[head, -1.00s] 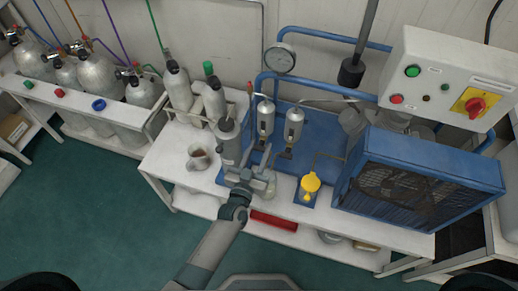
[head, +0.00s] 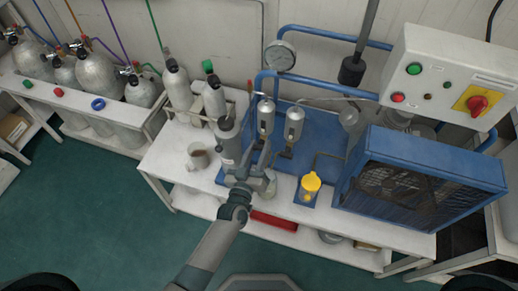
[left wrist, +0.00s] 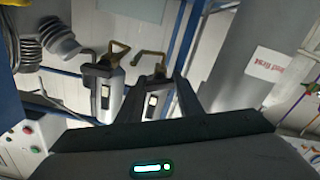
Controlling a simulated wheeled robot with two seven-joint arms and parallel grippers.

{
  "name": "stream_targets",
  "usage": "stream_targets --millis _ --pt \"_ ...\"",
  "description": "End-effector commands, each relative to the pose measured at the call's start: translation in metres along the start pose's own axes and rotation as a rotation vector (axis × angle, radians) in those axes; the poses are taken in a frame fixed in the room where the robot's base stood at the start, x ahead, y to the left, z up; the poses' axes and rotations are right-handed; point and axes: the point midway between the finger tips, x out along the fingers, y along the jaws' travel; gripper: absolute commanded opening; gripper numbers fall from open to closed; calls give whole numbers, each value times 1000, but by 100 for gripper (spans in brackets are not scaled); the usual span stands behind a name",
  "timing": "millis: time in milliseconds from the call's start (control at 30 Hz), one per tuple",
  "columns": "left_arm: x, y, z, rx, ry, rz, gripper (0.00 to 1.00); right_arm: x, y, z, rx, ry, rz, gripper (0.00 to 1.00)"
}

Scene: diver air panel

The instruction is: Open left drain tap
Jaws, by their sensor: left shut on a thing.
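Two silver separator cylinders stand side by side on the blue panel, the left separator (head: 266,115) and the right separator (head: 293,124). Each has a small tap at its foot; the right drain tap (head: 286,154) is clear in the head view. My left gripper (head: 263,152) is at the foot of the left separator, shut on the left drain tap, which its fingers mostly hide. The left wrist view looks upside down: my dark fingers (left wrist: 160,80) straddle one brass tap (left wrist: 151,55), and the other brass tap (left wrist: 118,50) is beside it, apart from them.
A clear jar (head: 268,186) is close beside my gripper. A yellow cup-like item (head: 311,184) and the blue compressor (head: 415,185) are to the right.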

Motion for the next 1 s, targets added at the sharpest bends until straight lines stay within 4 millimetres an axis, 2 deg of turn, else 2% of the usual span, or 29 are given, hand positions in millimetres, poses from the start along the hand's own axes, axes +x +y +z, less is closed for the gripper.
stream_targets --millis 467,1000 --pt "-1 -1 2 -455 -1 -1 10 7 -10 -35 2 96 -11 31" --pt "-1 -1 2 -907 -2 -1 10 8 -18 -99 3 241 -20 31"
